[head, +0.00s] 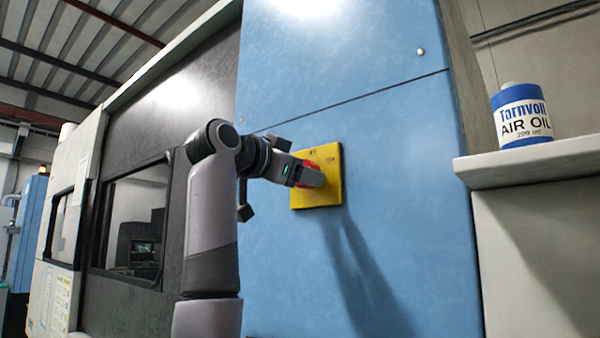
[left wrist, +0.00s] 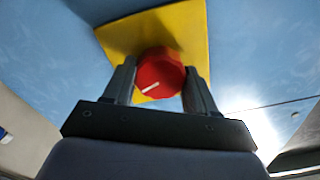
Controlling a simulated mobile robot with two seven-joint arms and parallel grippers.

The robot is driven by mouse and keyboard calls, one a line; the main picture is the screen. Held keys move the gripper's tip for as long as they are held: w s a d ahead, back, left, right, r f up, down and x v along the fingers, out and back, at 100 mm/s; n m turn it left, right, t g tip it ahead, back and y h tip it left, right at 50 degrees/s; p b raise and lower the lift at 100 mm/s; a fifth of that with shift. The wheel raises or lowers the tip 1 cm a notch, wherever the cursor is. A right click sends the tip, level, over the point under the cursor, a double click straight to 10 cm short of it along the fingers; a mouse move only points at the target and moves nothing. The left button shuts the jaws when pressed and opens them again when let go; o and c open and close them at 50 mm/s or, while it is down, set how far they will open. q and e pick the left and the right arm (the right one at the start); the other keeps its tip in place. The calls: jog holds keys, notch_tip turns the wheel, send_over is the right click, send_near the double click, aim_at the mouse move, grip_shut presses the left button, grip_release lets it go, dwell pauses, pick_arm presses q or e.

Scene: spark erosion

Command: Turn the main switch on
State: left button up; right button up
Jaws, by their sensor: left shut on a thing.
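The main switch is a red rotary knob (head: 310,172) on a yellow square plate (head: 330,190), fixed to a blue cabinet panel (head: 410,210). Small OFF and ON lettering shows on the plate in the head view. In the left wrist view the red knob (left wrist: 160,73) has a white pointer line slanting low to the left, on the yellow plate (left wrist: 190,30). My left gripper (head: 312,177) is at the knob, with one finger on each side of it, shut on it; it also shows in the left wrist view (left wrist: 160,85). My right gripper is out of view.
A white and blue air oil container (head: 522,118) stands on a pale ledge (head: 530,164) at the right. A dark machine door with a window (head: 135,225) is behind my left arm. The blue panel around the plate is clear.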

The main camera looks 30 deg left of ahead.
pick_arm(q)
jog(key=shift+m+p, duration=0.35)
jog(key=shift+m, duration=1.55)
jog(key=o, duration=1.1)
jog(key=shift+c, duration=0.2)
jog(key=shift+s, duration=0.1)
jog(key=s+b, duration=0.2)
jog(key=s, duration=0.5)
jog(key=shift+a, duration=0.25)
